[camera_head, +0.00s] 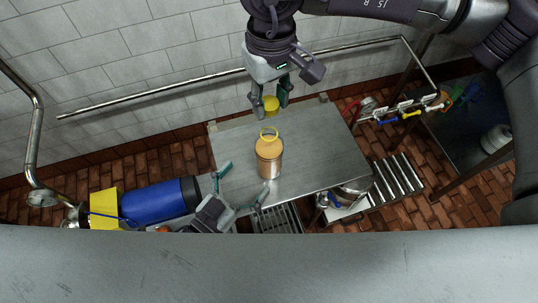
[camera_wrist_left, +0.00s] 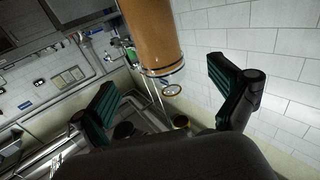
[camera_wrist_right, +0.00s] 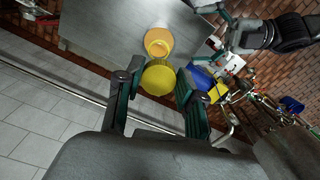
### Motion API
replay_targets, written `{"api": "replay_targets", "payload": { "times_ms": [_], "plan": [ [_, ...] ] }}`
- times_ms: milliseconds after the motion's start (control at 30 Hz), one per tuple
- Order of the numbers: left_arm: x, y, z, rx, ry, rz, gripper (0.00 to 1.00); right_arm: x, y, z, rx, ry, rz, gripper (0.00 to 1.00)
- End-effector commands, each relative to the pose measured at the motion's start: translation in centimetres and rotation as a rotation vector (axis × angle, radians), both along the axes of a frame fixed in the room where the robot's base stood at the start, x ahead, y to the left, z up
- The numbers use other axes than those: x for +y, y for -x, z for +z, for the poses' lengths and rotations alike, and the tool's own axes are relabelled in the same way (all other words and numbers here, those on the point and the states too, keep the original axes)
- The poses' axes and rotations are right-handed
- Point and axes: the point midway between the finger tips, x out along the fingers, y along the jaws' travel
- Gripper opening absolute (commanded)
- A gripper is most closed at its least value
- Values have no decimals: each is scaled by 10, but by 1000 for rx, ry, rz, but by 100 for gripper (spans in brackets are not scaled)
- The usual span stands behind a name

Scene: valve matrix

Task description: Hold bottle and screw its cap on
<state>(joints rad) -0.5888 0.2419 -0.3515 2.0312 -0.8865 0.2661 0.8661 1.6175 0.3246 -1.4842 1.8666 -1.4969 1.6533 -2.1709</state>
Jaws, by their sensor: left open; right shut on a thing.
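An orange-brown bottle (camera_head: 269,160) with a yellow ring at its open neck stands upright on the metal table. It also shows in the left wrist view (camera_wrist_left: 153,36) and the right wrist view (camera_wrist_right: 158,42). My left gripper (camera_head: 243,186) is open in front of the bottle, its fingers apart and not touching it. My right gripper (camera_head: 269,104) is shut on the yellow cap (camera_head: 271,104), which it holds above and behind the bottle, apart from the neck. The cap fills the space between the fingers in the right wrist view (camera_wrist_right: 158,79).
The metal table (camera_head: 318,157) is bare around the bottle. A blue cylinder (camera_head: 160,201) lies to the left, beyond the table. A wall rail (camera_head: 170,98) runs behind. Pipes with coloured valve handles (camera_head: 400,116) are at the right.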

Motion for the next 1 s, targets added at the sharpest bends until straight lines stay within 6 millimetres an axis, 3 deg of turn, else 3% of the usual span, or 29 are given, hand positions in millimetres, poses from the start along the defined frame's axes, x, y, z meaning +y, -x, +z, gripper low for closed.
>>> {"api": "replay_targets", "payload": {
  "times_ms": [200,400,867,1000],
  "plan": [
    [-26,-37,1,-4,0,-1,98,0,0,0,0,0,0,28],
    [-42,-59,0,-1,0,0,98,0,0,0,0,0,0,28],
    [-49,-68,0,1,-1,1,98,0,0,0,0,0,0,28],
    [-49,-68,0,1,-1,1,80,0,0,0,0,0,0,28]
  ]
}}
